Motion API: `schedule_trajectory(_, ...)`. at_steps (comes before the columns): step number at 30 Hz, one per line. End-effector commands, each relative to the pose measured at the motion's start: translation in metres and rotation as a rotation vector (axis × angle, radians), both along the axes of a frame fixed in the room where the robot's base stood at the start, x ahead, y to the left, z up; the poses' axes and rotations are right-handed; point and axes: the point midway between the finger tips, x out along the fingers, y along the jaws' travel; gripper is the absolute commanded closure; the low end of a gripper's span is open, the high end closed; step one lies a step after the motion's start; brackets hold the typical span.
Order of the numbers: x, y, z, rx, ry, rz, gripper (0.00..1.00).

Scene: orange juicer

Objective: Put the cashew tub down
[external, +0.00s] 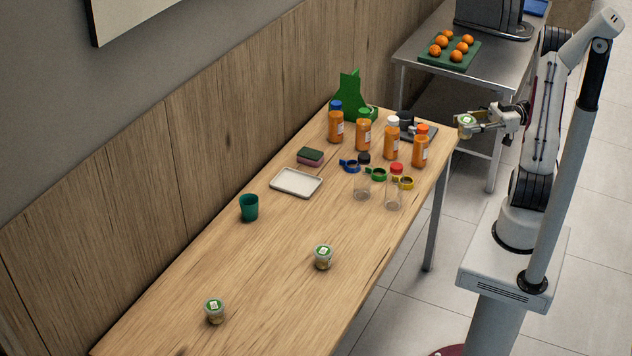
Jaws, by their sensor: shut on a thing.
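My gripper (482,127) is at the upper right, beyond the right edge of the wooden table (270,290). It is shut on a small clear cashew tub (466,121) with a green and white lid label. The tub is held up in the air, roughly upright, and its contents are too small to make out. Two similar tubs stand on the table: one near the middle front (323,257) and one farther toward the near left (214,311).
Several orange juice bottles (363,132) and two empty bottles (394,192) crowd the table's far end, with coloured rings (378,174). A white tray (296,194), sponge (310,156) and green cup (249,207) stand left. Oranges sit on a green tray (425,54). The near table is mostly clear.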

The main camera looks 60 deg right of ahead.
Motion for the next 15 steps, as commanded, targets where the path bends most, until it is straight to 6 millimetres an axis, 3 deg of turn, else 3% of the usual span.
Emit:
schedule_trajectory(4,-0.019,0.0,-0.001,0.0,0.0,0.018,0.88)
schedule_trajectory(15,-0.017,0.001,-0.044,0.004,0.001,0.019,0.88)
